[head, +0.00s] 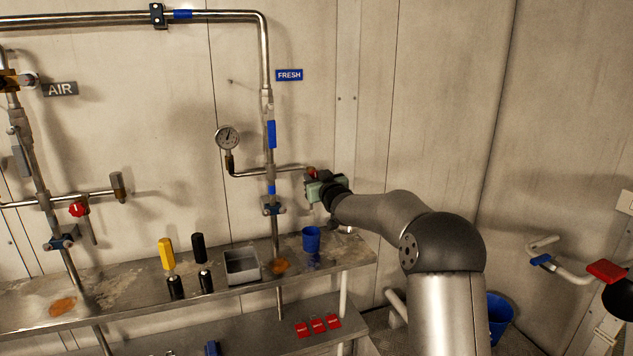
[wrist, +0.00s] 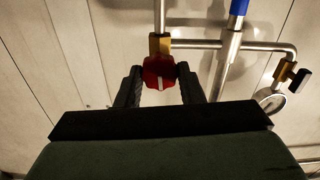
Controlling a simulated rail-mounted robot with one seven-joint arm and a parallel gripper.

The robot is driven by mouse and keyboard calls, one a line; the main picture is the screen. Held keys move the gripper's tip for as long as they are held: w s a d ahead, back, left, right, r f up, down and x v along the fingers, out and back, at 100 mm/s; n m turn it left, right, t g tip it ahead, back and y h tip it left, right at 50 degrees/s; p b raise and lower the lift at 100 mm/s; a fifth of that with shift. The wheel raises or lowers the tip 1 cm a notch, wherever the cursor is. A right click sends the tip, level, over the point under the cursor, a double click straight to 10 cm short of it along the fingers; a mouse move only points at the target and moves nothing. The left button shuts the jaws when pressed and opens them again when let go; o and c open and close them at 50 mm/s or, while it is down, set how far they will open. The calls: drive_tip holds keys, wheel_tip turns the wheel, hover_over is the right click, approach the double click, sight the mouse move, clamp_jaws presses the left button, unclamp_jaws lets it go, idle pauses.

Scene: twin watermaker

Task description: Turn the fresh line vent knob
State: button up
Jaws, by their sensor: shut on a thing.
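The fresh line vent knob is red with a white mark, and in the wrist view the knob (wrist: 159,72) sits between the two fingers of my gripper (wrist: 160,80). The fingers are closed against its left and right sides. The white mark points roughly up and down in that view. In the head view my gripper (head: 312,182) is at the right end of the fresh line's side branch, and only a bit of the red knob (head: 311,172) shows there. A brass fitting (wrist: 159,45) is just beyond the knob. The blue FRESH label (head: 289,75) is on the wall above.
A pressure gauge (head: 228,137) is on the left branch of the fresh pipe (head: 268,110). Below, the steel shelf (head: 130,295) holds a blue cup (head: 311,239), a grey bin (head: 242,266) and yellow and black bottles. Another red knob (head: 78,209) is on the AIR line at left.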

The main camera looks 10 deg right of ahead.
drive_tip(key=shift+a+f+n+b, duration=0.1)
drive_tip(key=shift+n+b, duration=2.25)
drive_tip(key=shift+n, duration=1.15)
drive_tip(key=shift+a+f+n+b, duration=0.1)
drive_tip(key=shift+n+b, duration=2.25)
drive_tip(key=shift+n, duration=1.15)
drive_tip(key=o, duration=0.9)
drive_tip(key=shift+o, duration=0.2)
drive_tip(key=s+d+b, duration=0.2)
drive_tip(key=s+d, duration=0.1)
drive_tip(key=s, duration=1.4)
drive_tip(key=shift+s, duration=0.15)
